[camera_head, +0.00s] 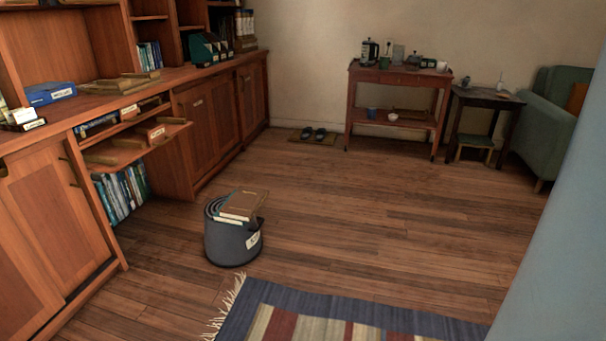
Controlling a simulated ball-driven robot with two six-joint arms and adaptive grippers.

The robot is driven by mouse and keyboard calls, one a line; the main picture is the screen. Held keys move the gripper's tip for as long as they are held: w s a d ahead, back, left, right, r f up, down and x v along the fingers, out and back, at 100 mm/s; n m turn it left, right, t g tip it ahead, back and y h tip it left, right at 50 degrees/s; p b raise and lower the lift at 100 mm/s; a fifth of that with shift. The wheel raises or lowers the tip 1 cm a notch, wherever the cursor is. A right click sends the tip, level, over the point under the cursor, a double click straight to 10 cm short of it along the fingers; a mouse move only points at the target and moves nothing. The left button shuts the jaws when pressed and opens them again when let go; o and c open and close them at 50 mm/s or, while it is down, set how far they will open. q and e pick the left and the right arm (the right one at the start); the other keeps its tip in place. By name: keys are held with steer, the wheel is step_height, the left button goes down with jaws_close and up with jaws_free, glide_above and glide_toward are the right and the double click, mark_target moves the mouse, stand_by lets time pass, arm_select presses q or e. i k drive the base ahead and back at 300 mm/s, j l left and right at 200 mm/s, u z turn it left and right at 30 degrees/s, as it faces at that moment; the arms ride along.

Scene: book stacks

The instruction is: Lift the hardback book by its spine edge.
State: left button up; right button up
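A brown hardback book (246,203) lies on top of a dark grey round bin or stool (228,243) with a white label, on the wood floor left of centre. Lighter book edges show just under the brown book. Several other books stand on the lower shelf (122,192) of the wooden cabinet, and a few lie flat on its counter (120,84). I cannot tell which book is the task's one. Neither of my grippers shows in the view.
A striped rug (340,318) with a fringe lies at the front. The wooden cabinet (220,125) runs along the left, with a drawer or shelf pulled out. A red trolley (398,83), small dark table (483,98) and green armchair (545,125) stand at the back. The middle floor is clear.

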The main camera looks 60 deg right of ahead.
mark_target(245, 203)
steer(key=z, duration=1.35)
steer(key=u, duration=0.2)
steer(key=i+l+u, duration=0.25)
steer(key=u, duration=0.15)
steer(key=i+l+u, duration=0.15)
steer(key=l+u, duration=0.25)
